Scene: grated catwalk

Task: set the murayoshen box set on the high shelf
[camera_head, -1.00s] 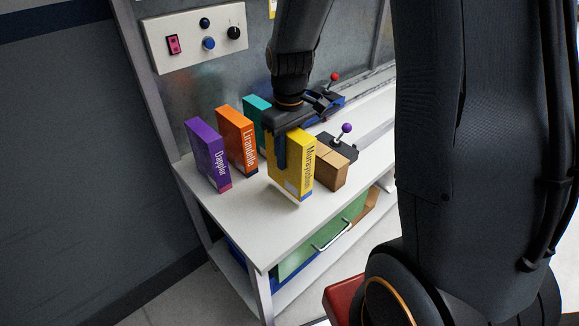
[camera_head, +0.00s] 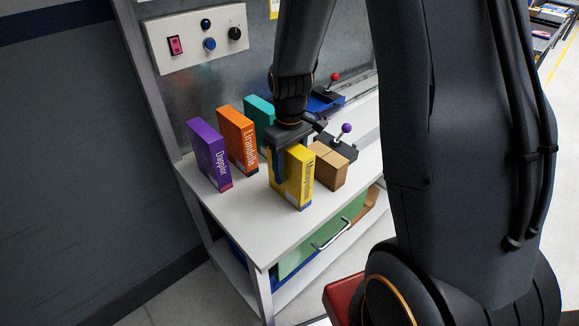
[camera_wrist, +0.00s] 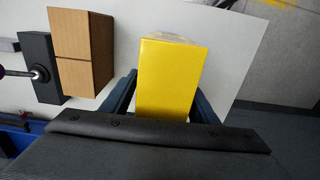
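The yellow Murayoshen box set (camera_head: 299,180) is upright over the front part of the white upper shelf (camera_head: 240,215). Its bottom is on the shelf or very close to it; I cannot tell which. My gripper (camera_head: 285,165) comes down from above with its fingers on both sides of the box. In the wrist view, the box (camera_wrist: 170,80) fills the space between the two fingers, and I see no clear gap. Part of its printed name is turned toward the head camera. The far finger is hidden in the head view.
An orange box (camera_head: 237,138), a purple box (camera_head: 209,155) and a teal box (camera_head: 259,112) stand to the left and behind. Brown boxes (camera_head: 330,168) and a purple-knobbed joystick (camera_head: 345,130) are close on the right. A lower level holds a green bin (camera_head: 295,258).

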